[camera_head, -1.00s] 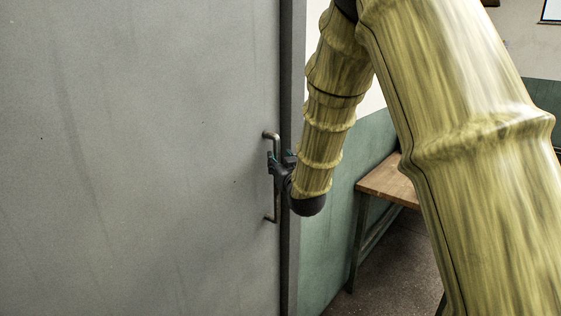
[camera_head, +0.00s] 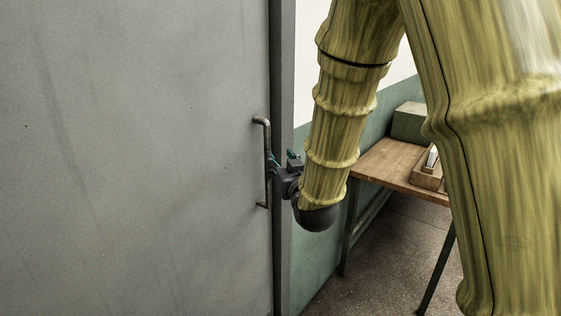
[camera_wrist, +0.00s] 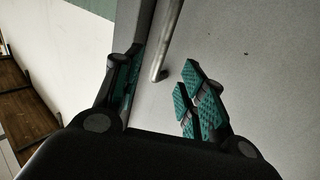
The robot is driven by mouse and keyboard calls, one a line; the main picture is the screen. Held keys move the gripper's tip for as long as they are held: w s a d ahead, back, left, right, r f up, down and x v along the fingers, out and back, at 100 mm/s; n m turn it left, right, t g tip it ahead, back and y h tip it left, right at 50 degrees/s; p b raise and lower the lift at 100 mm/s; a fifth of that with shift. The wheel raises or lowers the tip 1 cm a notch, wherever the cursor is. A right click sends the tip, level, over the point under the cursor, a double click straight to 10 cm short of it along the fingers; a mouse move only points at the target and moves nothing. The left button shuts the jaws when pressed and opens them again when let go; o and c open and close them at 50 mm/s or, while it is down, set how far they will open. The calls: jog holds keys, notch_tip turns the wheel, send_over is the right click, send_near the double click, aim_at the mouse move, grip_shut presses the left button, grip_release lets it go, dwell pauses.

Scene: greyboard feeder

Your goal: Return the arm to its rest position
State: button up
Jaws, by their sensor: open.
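My gripper (camera_head: 282,161) is beside the metal bar handle (camera_head: 267,185) of a large grey door (camera_head: 130,160), at the handle's right side. In the wrist view my gripper (camera_wrist: 158,88) is open, with teal-padded fingers wide apart and nothing clamped. The handle (camera_wrist: 169,42) shows there in the gap between the fingers, its end bent towards the door surface (camera_wrist: 260,60). I cannot tell how deep the handle sits between the fingers or whether a finger touches it. My arm bends down from the top right to the gripper, not folded in.
A wooden table (camera_head: 385,168) stands to the right behind my arm, with a green box (camera_head: 409,121) and a wooden tray (camera_head: 428,178) on it. A green and white wall runs behind. Bare floor (camera_head: 385,255) shows below the table.

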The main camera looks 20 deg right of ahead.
jog(key=s+f+g, duration=0.3)
jog(key=s+f, duration=0.2)
jog(key=f, duration=0.8)
jog(key=s+f+g, duration=0.3)
jog(key=s+f, duration=0.2)
jog(key=f, duration=0.7)
jog(key=s+f+g, duration=0.3)
jog(key=s+f, duration=0.2)
jog(key=f, duration=0.8)
jog(key=s+f+g, duration=0.3)
jog(key=s+f, duration=0.3)
jog(key=s, duration=0.4)
jog(key=s+f+g, duration=0.3)
jog(key=s+f, duration=0.3)
jog(key=s, duration=0.4)
jog(key=s+a+f+g, duration=0.1)
jog(key=s+f+g, duration=0.2)
jog(key=s+f, duration=0.3)
jog(key=s, duration=0.4)
jog(key=shift+f, duration=0.2)
jog(key=shift+s, duration=0.1)
